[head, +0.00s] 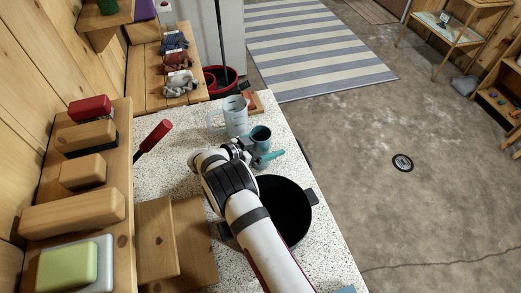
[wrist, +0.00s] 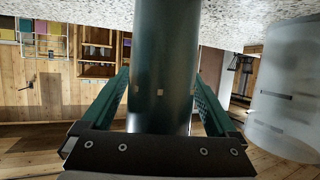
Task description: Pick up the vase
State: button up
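The vase (head: 261,135) is a dark teal cylinder with an open top, standing upright on the speckled counter (head: 180,150). In the wrist view the vase (wrist: 163,60) fills the middle, running up and down the picture. My gripper (wrist: 163,88) has its two green fingers spread, one on each side of the vase. Whether the fingertips touch it I cannot tell. In the head view my gripper (head: 258,150) is at the near side of the vase, with one teal finger showing to its right. The vase's lower part is partly hidden there.
A clear measuring jug (head: 235,117) stands close behind the vase; it also shows at the right in the wrist view (wrist: 285,95). A black pot (head: 290,205) is on the counter beneath my arm. A wooden rack with blocks (head: 125,200) lines the left.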

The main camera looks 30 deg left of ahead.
grip_shut()
jog(key=shift+r, duration=0.1)
dwell(0.3)
notch_tip(320, 180, up, 24)
dwell(1.0)
